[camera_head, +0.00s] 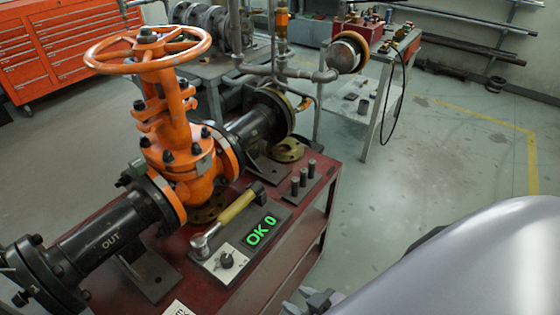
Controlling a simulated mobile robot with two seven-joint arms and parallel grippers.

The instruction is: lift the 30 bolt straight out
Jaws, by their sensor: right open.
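More bolts sit on the flanges of the orange gate valve (178,145). My right gripper (310,298) shows only in part at the bottom edge, in front of the bench and apart from the bolts. It is open, with nothing visible in it. My left gripper is not in view.
The orange handwheel (146,47) and pipe (100,240) rise left of the bolts. The floor (430,150) to the right is open.

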